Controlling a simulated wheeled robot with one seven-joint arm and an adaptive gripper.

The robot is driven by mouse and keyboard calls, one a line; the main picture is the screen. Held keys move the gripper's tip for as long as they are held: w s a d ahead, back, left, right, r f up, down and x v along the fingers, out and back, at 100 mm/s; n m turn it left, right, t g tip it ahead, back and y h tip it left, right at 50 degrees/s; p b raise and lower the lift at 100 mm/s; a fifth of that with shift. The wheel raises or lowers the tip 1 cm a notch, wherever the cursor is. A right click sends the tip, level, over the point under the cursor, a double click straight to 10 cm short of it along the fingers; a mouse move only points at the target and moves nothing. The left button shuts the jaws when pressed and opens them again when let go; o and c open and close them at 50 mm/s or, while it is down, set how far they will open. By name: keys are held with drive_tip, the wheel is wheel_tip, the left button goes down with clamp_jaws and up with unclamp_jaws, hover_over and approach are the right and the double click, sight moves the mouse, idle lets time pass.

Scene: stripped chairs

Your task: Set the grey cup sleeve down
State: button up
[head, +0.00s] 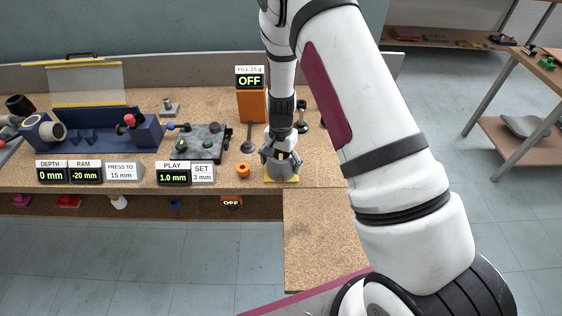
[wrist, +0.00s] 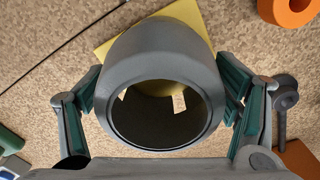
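The grey cup sleeve (head: 281,170) is a short, wide tapered ring at the bench's front edge. In the wrist view the sleeve (wrist: 155,50) fills the middle, its round dark opening facing the camera. My gripper (wrist: 162,88) has its green-padded fingers against the sleeve's left and right sides; it also shows in the head view (head: 283,156). A yellow square pad (head: 282,180) lies under the sleeve, and its corner (wrist: 112,44) shows beside it. I cannot tell whether the sleeve touches the pad.
An orange ring (head: 243,170) lies left of the sleeve. An orange block with an OFF display (head: 250,78) stands behind. Left are a grey plate with knobs (head: 205,140), label displays (head: 174,174) and a blue press (head: 95,132). Bare board (head: 318,240) extends in front.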

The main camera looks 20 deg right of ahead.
drive_tip(key=shift+o, duration=0.2)
drive_tip(key=shift+r, duration=0.15)
drive_tip(key=s+r+n+t, duration=0.1)
drive_tip(key=s+r, duration=0.1)
drive_tip(key=r, duration=0.9)
drive_tip(key=s+r+n, duration=0.1)
drive_tip(key=s+r, duration=0.1)
drive_tip(key=r, duration=1)
drive_tip(key=s+r+n+t, duration=0.2)
drive_tip(key=s+r, duration=0.6)
drive_tip(key=s, duration=0.4)
drive_tip(key=s+r+n+t, duration=0.2)
drive_tip(key=s+r+n, duration=0.3)
drive_tip(key=s+r, duration=0.3)
drive_tip(key=shift+s+b, duration=0.4)
drive_tip(key=shift+s, duration=1.45)
